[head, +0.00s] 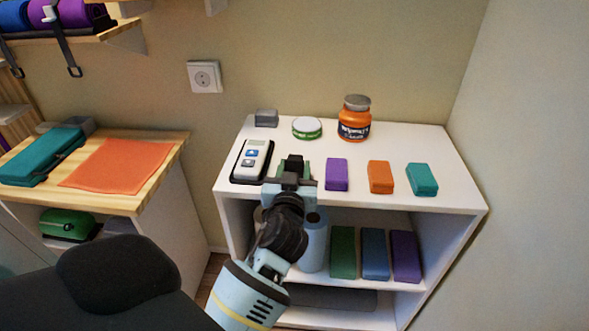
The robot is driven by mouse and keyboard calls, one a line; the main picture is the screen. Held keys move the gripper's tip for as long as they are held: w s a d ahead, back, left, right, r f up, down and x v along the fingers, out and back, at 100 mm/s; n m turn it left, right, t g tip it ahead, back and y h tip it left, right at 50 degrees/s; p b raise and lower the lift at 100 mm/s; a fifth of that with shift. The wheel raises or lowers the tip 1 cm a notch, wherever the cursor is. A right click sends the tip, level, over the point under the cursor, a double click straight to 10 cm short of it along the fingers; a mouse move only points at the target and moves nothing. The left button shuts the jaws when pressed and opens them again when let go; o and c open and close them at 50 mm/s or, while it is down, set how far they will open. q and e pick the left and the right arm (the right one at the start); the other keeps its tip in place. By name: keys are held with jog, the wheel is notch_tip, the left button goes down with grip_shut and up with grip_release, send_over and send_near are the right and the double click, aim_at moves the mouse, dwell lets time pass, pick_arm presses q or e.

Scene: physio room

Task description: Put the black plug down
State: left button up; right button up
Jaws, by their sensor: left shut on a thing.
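My left gripper (291,178) reaches up from the bottom of the head view to the front part of the white shelf top (390,146). It is shut on the black plug (292,160), a small dark piece showing at the fingertips. The fingers and wrist hide much of the plug, and I cannot tell whether it touches the shelf top. A green thing shows partly beside the fingers, mostly hidden. My right gripper is not in view.
A grey handset (254,160) in a black holder is just left of the gripper. Purple (337,174), orange (380,177) and teal (422,179) blocks stand to the right. A grey box (266,118), a round tin (307,128) and an orange jar (354,119) stand behind. A wall socket (205,77) is empty.

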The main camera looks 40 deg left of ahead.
pick_arm(q)
jog(key=shift+f+b, duration=0.45)
jog(key=shift+f, duration=0.2)
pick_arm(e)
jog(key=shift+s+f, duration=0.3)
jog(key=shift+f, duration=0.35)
pick_arm(q)
jog(key=o, duration=1.3)
jog(key=shift+c, duration=0.2)
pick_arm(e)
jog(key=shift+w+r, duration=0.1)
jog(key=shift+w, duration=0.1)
